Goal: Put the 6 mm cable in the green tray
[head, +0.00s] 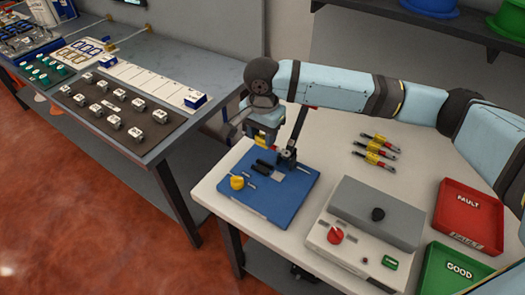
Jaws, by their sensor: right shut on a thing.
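The green tray (428,277), labelled GOOD, is at the bottom right of the white table and is partly cut off by the frame. Three short cables (378,150) with yellow and red parts lie on the table right of the blue board; their sizes are too small to read. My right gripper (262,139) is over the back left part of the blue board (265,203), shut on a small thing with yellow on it. The gripper hides most of that thing, so I cannot tell if it is a cable. My left gripper is out of view.
A black upright fixture (287,158) and a yellow knob (237,182) stand on the blue board. A grey box tester (375,212) with a red dial stands between board and trays. A red FAULT tray (470,185) lies behind the green one. A grey bench (190,70) is at left.

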